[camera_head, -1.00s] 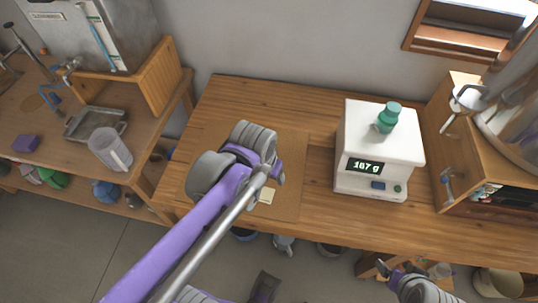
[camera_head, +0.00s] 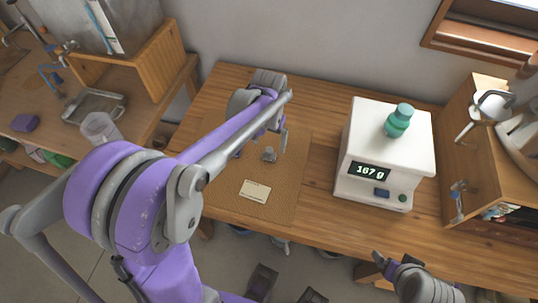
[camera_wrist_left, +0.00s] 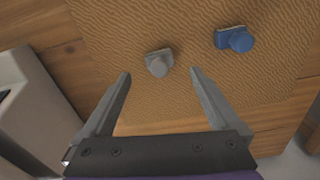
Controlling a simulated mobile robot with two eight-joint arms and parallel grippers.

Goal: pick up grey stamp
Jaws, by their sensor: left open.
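The grey stamp (camera_head: 269,154) stands on the brown mat (camera_head: 285,195) on the wooden table. It also shows in the left wrist view (camera_wrist_left: 158,64), just past the fingertips and between their lines. My left gripper (camera_head: 262,147) is open and empty around or just above the stamp; I cannot tell its exact height. In the left wrist view its two fingers (camera_wrist_left: 160,74) are spread wide, with no contact visible. A blue stamp (camera_wrist_left: 236,40) sits to the right on the mat there. My right gripper (camera_head: 380,262) is low at the front edge, its jaws unclear.
A pale card (camera_head: 255,190) lies on the mat in front of the grey stamp. A white scale (camera_head: 370,150) reading 167 g holds a green bottle (camera_head: 399,121) to the right. A wooden cabinet (camera_head: 470,150) stands farther right.

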